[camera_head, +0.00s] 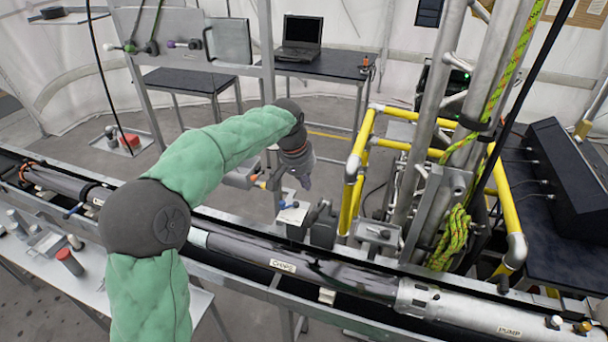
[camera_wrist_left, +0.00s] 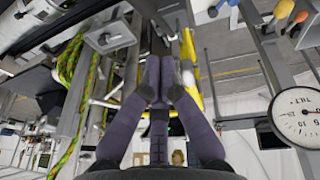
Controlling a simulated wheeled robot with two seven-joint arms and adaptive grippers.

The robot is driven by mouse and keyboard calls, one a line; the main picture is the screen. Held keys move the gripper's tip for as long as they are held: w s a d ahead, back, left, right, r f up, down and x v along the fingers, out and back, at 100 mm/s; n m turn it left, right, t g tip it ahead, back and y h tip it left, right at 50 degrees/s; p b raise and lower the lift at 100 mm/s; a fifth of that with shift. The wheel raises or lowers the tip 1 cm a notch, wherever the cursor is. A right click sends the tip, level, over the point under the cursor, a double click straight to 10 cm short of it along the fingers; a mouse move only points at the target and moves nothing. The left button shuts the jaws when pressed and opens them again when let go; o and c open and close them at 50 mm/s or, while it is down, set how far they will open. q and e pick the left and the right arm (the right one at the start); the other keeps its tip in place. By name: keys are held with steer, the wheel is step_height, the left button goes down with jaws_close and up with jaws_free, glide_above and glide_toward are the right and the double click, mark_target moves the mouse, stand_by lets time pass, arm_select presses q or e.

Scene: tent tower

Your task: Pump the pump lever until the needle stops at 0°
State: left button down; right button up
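My left gripper (camera_head: 302,168) hangs above the long rail, near the middle of the head view. In the left wrist view its dark purple fingers (camera_wrist_left: 159,68) come together at their tips, and I see nothing held between them. The round white tilt gauge (camera_wrist_left: 302,116) is cut off by the right edge of the left wrist view; its needle reading is too small to tell. A silver pump body labelled PUMP (camera_head: 497,322) lies along the rail at the lower right. I cannot pick out the pump lever with certainty. My right gripper is not in view.
Yellow rails (camera_head: 359,150) and upright metal tubes stand just right of the gripper. A yellow-green rope (camera_head: 455,235) hangs on the tubes. A dark console (camera_head: 565,175) is at the right. A laptop (camera_head: 300,35) stands on a table behind. Open floor lies between.

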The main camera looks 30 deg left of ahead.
arm_select(q)
steer(key=shift+s+d+f, duration=0.1)
steer(key=shift+d+f, duration=0.1)
steer(key=shift+f, duration=1.05)
steer(key=shift+s+d+f, duration=0.1)
steer(key=shift+d+f, duration=0.15)
steer(key=shift+f, duration=1)
steer(key=shift+s+d+f, duration=0.1)
steer(key=shift+d+f, duration=0.1)
steer(key=shift+f, duration=1.05)
steer(key=shift+s+d+f+t+b, duration=0.1)
steer(key=shift+s+f+t+b, duration=0.3)
steer(key=shift+b, duration=0.65)
steer(key=shift+s+d+f+t+b, duration=0.15)
steer(key=shift+f+b, duration=0.35)
steer(key=shift+b, duration=0.5)
steer(key=s+f+t+y+b, duration=0.1)
steer(key=s+f+t+b, duration=0.3)
steer(key=f+b, duration=0.6)
steer(key=shift+d+f+b, duration=0.15)
steer(key=shift+d+b, duration=0.3)
steer(key=shift+b, duration=4.1)
steer(key=shift+s+f+t, duration=0.1)
steer(key=shift+t, duration=0.15)
